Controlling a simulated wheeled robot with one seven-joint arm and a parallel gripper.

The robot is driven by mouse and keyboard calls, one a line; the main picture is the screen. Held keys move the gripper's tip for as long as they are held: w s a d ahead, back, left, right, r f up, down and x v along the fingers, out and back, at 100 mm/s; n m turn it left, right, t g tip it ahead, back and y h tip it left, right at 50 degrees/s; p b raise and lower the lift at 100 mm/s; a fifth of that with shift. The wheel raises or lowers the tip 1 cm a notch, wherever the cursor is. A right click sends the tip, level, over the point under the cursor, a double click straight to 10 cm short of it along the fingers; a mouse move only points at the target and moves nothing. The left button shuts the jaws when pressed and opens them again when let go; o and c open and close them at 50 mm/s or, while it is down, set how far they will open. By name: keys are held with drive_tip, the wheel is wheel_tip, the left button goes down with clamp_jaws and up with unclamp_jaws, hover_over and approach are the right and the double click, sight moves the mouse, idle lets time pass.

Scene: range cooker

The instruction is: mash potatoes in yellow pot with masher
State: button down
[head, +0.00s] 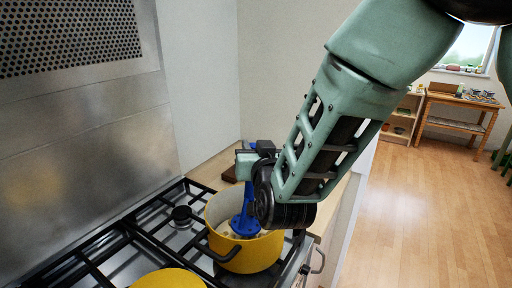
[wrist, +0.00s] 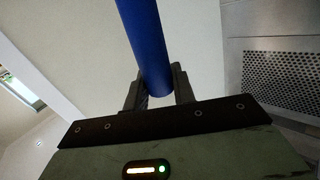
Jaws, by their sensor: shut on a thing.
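The yellow pot (head: 243,255) stands on the hob's black grate, with a dark handle at its left front. The blue masher (head: 241,222) is upright with its lower end inside the pot. Pale pieces, likely the potatoes (head: 228,229), show low in the pot around it; my arm hides part of the pot's right side. My gripper (head: 254,160) is above the pot, around the masher's upper handle. In the wrist view my gripper (wrist: 158,92) has its two dark fingers shut on the blue masher handle (wrist: 146,40).
Another yellow vessel (head: 168,279) is at the bottom edge, in front of the pot. Black grates (head: 110,240) cover the hob. A steel back panel (head: 80,140) rises at the left. A wooden counter (head: 212,170) with a dark block lies behind the pot. Open floor (head: 410,200) is at the right.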

drive_tip(key=shift+f, duration=0.15)
drive_tip(key=shift+f+b, duration=0.35)
drive_tip(key=shift+b, duration=0.2)
idle(0.3)
drive_tip(key=shift+f+b, duration=1.95)
drive_tip(key=shift+f, duration=0.1)
wheel_tip(320, 180, up, 4)
drive_tip(key=shift+r+p, duration=0.1)
drive_tip(key=shift+p, duration=1.05)
drive_tip(key=shift+s, duration=0.15)
drive_tip(key=shift+s+a+b, duration=0.15)
drive_tip(key=shift+s+b, duration=0.05)
drive_tip(key=shift+s, duration=1.1)
drive_tip(key=shift+s+a+b, duration=0.15)
drive_tip(key=shift+s+b, duration=0.05)
drive_tip(key=shift+s, duration=1.1)
